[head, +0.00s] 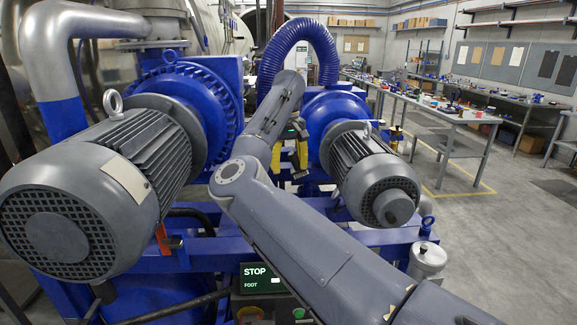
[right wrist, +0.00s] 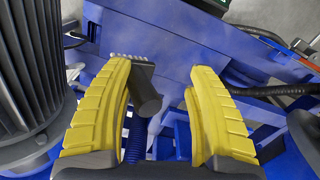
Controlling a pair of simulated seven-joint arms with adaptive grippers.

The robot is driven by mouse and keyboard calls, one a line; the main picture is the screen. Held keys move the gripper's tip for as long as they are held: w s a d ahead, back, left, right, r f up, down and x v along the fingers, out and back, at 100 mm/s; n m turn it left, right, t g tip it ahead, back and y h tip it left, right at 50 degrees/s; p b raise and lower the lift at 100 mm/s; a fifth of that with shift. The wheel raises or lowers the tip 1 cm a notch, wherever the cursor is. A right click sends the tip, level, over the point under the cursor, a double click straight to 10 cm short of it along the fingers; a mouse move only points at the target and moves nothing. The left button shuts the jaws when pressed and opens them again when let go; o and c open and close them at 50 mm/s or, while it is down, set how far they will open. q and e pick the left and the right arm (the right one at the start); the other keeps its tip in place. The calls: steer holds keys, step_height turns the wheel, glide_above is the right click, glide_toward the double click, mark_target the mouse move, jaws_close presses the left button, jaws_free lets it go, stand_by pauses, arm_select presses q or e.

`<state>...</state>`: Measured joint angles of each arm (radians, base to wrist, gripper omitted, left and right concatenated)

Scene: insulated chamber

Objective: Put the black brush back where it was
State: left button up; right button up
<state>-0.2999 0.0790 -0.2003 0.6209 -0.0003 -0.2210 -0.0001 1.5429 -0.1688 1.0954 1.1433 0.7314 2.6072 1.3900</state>
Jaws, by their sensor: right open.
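In the right wrist view the black brush (right wrist: 145,90) shows its thick dark handle and a row of pale bristles at its far end. It is over or on the blue frame, between the fingers and close to the left one; I cannot tell whether they touch. My right gripper (right wrist: 162,70) has yellow fingers spread wide, with a clear gap between the brush and the right finger. In the head view my right gripper (head: 288,160) points down between the two motors, and I cannot make out the brush there. My left gripper is not in view.
A large grey motor (head: 75,195) stands at left and a smaller one (head: 375,175) at right, both close to my right arm. A blue hose (head: 300,40) arches behind. A STOP panel (head: 262,277) is in front. Workbenches (head: 440,110) line the right side.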

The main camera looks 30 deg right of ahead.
jaws_close()
stand_by(0.4)
